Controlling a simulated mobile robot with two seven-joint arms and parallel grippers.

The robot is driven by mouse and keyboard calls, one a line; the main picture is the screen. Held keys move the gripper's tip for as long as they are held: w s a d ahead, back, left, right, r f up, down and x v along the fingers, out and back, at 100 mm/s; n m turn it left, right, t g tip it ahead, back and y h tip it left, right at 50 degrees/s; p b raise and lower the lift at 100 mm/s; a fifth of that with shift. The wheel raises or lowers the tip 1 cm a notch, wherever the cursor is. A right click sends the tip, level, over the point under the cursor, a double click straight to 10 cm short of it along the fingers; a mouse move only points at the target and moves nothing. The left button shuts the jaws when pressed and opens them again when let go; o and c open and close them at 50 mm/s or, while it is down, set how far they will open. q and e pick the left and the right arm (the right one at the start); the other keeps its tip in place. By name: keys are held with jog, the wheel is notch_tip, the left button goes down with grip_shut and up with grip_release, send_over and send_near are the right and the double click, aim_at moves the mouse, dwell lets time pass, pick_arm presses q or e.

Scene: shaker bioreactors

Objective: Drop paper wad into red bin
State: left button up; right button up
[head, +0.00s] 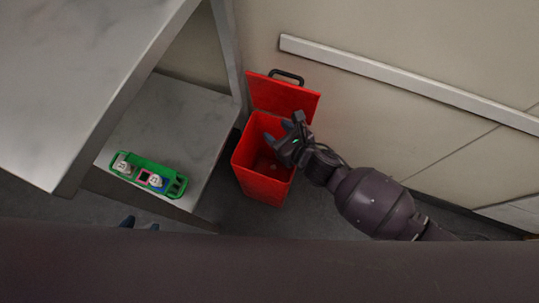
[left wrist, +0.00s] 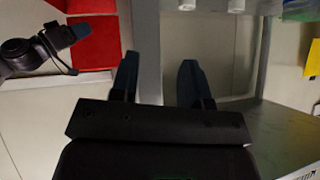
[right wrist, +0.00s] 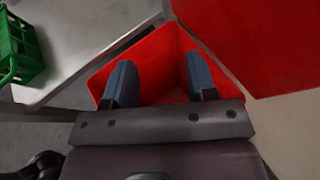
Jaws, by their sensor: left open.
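The red bin (head: 243,165) stands on the floor against the wall with its lid (head: 283,97) raised. My right gripper (head: 278,135) is over the bin's mouth. In the right wrist view my right gripper (right wrist: 157,65) is open with nothing between its fingers, and the red bin (right wrist: 160,50) lies behind them. A small pale spot shows inside the bin; I cannot tell whether it is the paper wad. My left gripper (head: 139,222) shows only its fingertips at the lower left. It is open and empty in the left wrist view (left wrist: 159,65).
A grey table (head: 185,120) beside the bin holds a green rack (head: 175,188) with small labelled items. A higher grey surface (head: 80,70) overhangs at the upper left. A pale rail (head: 400,82) runs along the wall behind the bin.

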pick_arm(q)
jog(key=p, duration=0.1)
jog(key=s+n+p, duration=0.1)
jog(key=p, duration=0.1)
jog(key=shift+s+a+g, duration=0.2)
jog(key=shift+a+g, duration=0.1)
jog(key=shift+a, duration=0.1)
pick_arm(e)
jog(key=v, duration=1.1)
pick_arm(q)
jog(key=shift+w+r, duration=0.1)
jog(key=shift+r, duration=0.05)
pick_arm(e)
jog(key=shift+w+a, duration=0.1)
pick_arm(q)
jog(key=shift+r, duration=0.1)
